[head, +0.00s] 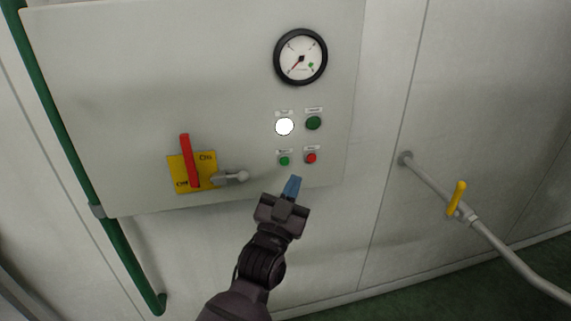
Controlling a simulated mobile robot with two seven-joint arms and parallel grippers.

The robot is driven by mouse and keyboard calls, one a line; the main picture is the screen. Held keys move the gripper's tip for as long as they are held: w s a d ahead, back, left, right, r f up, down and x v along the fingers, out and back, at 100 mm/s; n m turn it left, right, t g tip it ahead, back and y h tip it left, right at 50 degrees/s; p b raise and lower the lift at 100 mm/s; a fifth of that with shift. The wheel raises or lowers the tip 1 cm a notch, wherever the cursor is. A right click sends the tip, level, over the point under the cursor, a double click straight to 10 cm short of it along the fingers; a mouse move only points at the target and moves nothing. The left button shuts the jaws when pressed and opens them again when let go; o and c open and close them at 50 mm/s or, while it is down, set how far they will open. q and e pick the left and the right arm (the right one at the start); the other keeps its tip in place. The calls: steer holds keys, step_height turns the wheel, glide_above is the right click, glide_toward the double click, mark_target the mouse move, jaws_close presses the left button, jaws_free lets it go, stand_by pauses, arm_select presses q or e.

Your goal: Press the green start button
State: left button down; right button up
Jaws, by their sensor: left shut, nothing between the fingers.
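Two green round parts show on the grey control panel (120,90). A larger dark green one (313,123) sits at the upper right of a small group, and a smaller green one (284,161) sits at the lower left. Their labels are too small to read, so I cannot tell for sure which is the start button. My left gripper (292,187) is shut and empty, with its blue fingertips just below the smaller green one and apparently apart from it. My right gripper is not in view.
A white lit lamp (285,127) and a red button (311,158) are in the same group. A gauge (300,57) is above. A red switch handle (189,160) on a yellow plate and a grey lever (230,177) stick out to the left. A pipe with a yellow valve handle (456,197) is at right.

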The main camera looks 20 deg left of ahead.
mark_target(285, 162)
arm_select(q)
steer(key=w+a, duration=0.1)
steer(key=w, duration=0.1)
steer(key=w+a, duration=0.1)
steer(key=w, duration=0.1)
steer(key=shift+w+a, duration=0.1)
steer(key=shift+a, duration=0.25)
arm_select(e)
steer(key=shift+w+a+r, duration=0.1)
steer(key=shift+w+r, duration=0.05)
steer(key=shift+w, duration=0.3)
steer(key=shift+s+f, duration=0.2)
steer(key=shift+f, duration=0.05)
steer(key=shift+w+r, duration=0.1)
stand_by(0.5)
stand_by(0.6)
arm_select(q)
steer(key=shift+w+a, duration=0.25)
steer(key=shift+w, duration=0.1)
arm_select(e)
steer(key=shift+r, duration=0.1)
